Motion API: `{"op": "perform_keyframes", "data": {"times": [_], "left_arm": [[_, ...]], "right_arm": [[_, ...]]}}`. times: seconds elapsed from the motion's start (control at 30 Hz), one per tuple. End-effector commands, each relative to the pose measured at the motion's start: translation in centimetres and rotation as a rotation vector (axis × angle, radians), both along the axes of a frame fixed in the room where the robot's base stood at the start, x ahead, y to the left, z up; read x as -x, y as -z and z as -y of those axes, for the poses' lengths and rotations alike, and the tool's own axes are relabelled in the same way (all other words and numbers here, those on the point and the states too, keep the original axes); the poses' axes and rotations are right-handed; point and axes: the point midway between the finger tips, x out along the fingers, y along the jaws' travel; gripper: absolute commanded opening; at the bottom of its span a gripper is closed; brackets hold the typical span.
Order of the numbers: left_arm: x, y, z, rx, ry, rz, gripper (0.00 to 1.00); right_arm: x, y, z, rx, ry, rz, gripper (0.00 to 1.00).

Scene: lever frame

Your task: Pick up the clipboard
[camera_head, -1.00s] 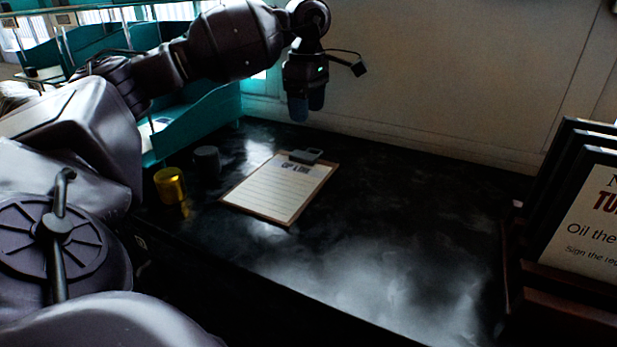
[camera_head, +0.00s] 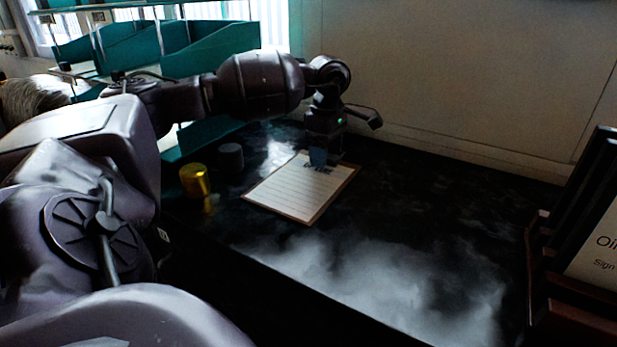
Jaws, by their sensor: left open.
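The clipboard (camera_head: 290,192) lies flat on the black table, with a lined white sheet and a brown edge. My left gripper (camera_head: 318,158) points down over the clipboard's far end, where the clip is. It is open, and its fingers hide the clip and part of the heading. I cannot tell whether the fingers touch the board. My right gripper is not in view.
A gold cup (camera_head: 194,180) and a dark grey cup (camera_head: 230,157) stand left of the clipboard on the black table (camera_head: 400,230). A dark rack with a sign (camera_head: 595,245) stands at the right. A wall (camera_head: 450,80) closes the back. The table right of the clipboard is clear.

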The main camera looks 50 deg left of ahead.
Motion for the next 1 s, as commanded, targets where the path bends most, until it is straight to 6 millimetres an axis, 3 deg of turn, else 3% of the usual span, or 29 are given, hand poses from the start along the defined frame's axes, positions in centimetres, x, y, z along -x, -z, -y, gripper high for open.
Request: {"op": "perform_keyframes", "data": {"times": [0.27, 0.6, 0.87, 1.0], "left_arm": [[0.0, 0.5, 0.0, -0.001, 0.0, 0.002, 0.62], [0.0, 0.4, 0.0, -0.001, -0.001, 0.002, 0.13], [0.0, 0.2, 0.0, -0.001, -0.001, 0.003, 0.13], [-0.1, -1.1, 0.0, -0.002, -0.001, 0.005, 0.13]], "right_arm": [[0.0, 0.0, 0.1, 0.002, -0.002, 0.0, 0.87], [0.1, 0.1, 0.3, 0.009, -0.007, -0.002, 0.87], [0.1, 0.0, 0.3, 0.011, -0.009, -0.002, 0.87], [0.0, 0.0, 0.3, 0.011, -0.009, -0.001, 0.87]]}}
